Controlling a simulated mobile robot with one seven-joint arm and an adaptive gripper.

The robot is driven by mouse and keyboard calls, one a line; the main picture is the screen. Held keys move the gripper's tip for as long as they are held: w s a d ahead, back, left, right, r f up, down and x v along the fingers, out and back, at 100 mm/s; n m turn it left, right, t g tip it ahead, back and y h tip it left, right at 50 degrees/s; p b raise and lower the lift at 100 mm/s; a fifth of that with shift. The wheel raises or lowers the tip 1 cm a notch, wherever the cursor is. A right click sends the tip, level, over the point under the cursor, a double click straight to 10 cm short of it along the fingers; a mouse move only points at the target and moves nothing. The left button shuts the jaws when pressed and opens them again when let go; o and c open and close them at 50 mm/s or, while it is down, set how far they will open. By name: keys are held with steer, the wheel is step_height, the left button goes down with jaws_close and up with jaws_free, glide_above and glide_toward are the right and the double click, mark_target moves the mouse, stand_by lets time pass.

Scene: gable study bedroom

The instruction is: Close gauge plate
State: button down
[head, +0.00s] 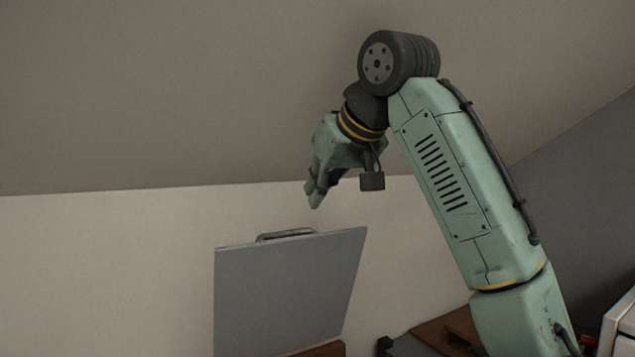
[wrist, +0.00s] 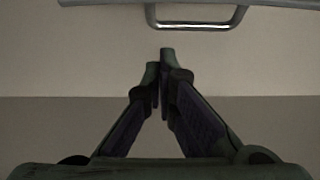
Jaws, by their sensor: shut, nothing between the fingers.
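A flat grey plate (head: 285,295), which I take to be the gauge plate, stands raised and slightly tilted in the lower middle of the head view. A metal bar handle (head: 287,235) shows along its top edge. My gripper (head: 313,198) is shut and empty, a little above the plate's top edge and apart from it in the head view. In the wrist view my gripper (wrist: 162,58) points toward the handle (wrist: 197,24), with a gap between. The plate's edge (wrist: 115,3) runs along the top of that view. The plate's lower end is cut off or hidden.
Brown wooden surfaces (head: 448,331) show at the bottom, below my arm. A white object (head: 622,325) is at the lower right edge. A pale wall (head: 100,260) meets a sloped ceiling (head: 180,90) behind. The space left of the plate looks free.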

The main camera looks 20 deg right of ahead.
steer(key=p+x, duration=0.1)
steer(key=x, duration=0.5)
steer(key=shift+w+f, duration=0.2)
steer(key=shift+a, duration=0.1)
